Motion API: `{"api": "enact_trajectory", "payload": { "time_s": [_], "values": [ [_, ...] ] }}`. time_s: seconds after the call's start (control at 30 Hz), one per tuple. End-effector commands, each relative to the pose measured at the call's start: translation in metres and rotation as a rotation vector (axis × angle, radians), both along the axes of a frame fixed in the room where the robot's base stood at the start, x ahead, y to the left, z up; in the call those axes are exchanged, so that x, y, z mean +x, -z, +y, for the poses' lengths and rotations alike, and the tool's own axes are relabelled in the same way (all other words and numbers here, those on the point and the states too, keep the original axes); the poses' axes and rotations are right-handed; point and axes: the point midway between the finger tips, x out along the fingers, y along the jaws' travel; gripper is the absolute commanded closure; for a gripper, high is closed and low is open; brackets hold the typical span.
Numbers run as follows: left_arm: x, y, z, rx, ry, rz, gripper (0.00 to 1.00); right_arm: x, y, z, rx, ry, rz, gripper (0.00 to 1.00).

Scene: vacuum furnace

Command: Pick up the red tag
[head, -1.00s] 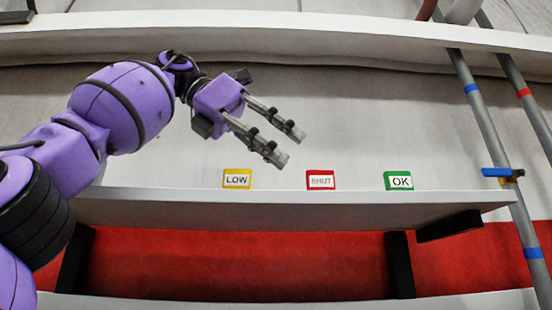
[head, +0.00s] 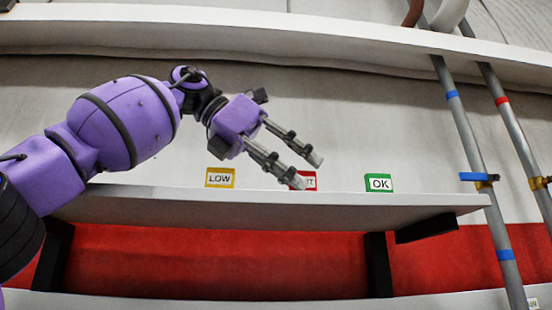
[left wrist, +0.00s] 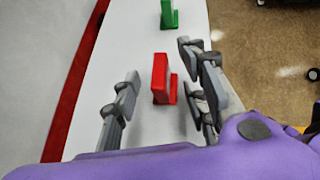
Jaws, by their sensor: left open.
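The red tag (head: 310,181) stands upright on the white shelf (head: 260,208), between the yellow LOW tag (head: 220,178) and the green OK tag (head: 378,183). My left gripper (head: 309,173) is open and empty. In the head view one fingertip covers part of the red tag. In the left wrist view the red tag (left wrist: 161,80) stands ahead, in the gap between the open fingers (left wrist: 158,75), apart from both. The green tag (left wrist: 168,14) is beyond it. My right gripper is not in view.
A second ledge (head: 270,33) runs above the shelf. Grey pipes (head: 480,170) with blue and red bands and a blue-handled valve (head: 474,177) stand at the right. The shelf is bare between the tags.

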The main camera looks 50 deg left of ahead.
Motion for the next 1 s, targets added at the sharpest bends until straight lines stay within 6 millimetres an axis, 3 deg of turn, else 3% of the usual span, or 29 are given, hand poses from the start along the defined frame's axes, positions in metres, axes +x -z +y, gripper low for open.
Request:
{"api": "enact_trajectory", "payload": {
  "time_s": [0.37,0.7,1.0],
  "values": [
    [0.0042,0.0033,-0.0025,0.001,0.000,-0.002,0.60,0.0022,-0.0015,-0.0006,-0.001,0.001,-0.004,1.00],
    [0.0042,0.0033,-0.0025,0.001,0.000,-0.002,1.00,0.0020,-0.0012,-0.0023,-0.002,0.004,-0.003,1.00],
    [0.0034,0.0033,-0.0035,0.001,0.001,-0.001,1.00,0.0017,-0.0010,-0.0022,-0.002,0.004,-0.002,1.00]
  ]
}}
